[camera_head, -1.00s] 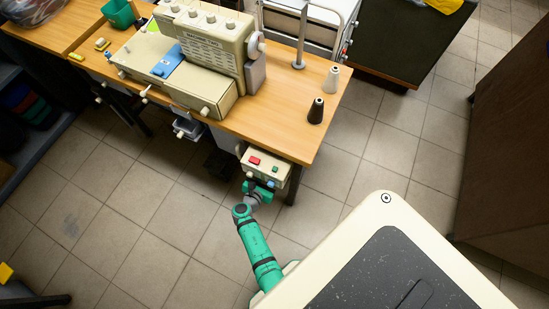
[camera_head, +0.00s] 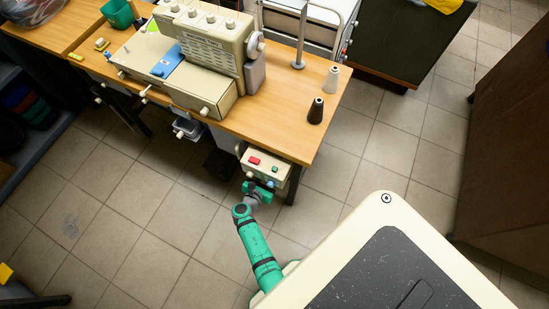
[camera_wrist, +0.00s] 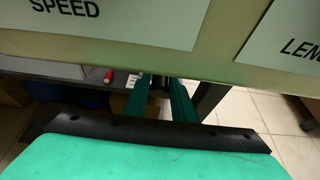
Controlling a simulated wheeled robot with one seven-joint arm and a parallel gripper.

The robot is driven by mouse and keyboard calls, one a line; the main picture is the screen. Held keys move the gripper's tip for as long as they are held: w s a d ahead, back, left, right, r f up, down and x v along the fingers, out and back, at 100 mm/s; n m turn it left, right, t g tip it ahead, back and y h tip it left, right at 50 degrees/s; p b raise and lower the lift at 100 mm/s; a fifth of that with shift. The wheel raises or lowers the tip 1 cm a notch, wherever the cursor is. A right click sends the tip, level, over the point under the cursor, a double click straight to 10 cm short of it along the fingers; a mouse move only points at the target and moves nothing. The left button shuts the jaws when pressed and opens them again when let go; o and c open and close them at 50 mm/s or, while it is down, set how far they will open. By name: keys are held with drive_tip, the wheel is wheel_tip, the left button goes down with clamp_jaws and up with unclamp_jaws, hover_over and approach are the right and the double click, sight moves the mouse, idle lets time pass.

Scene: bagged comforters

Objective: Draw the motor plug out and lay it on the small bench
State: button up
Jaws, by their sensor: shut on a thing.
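My gripper (camera_head: 257,188) is at the underside of the beige control box (camera_head: 265,166) at the front of the sewing table. The box has a red and a green button and hangs below the table edge. In the wrist view, the green fingers of my gripper (camera_wrist: 163,102) reach under the box (camera_wrist: 225,62), whose face carries a "SPEED" label. The fingers are close together, shut on the motor plug, which is mostly hidden between them and under the box. Whether the plug is still in its socket cannot be told. I cannot clearly identify the small bench.
The sewing table (camera_head: 288,138) holds a large beige machine (camera_head: 205,60) and two thread cones (camera_head: 316,110). A table leg stands just right of the box. A dark piece of furniture (camera_head: 25,297) is at the lower left. Tiled floor (camera_head: 160,220) lies open left of my arm.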

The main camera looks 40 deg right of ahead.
drive_tip(key=shift+a, duration=0.1)
drive_tip(key=shift+s+a, duration=0.5)
drive_tip(key=shift+a, duration=0.4)
drive_tip(key=shift+a, duration=0.3)
drive_tip(key=shift+s+a, duration=0.3)
drive_tip(key=shift+a, duration=0.45)
drive_tip(key=shift+s+a, duration=0.2)
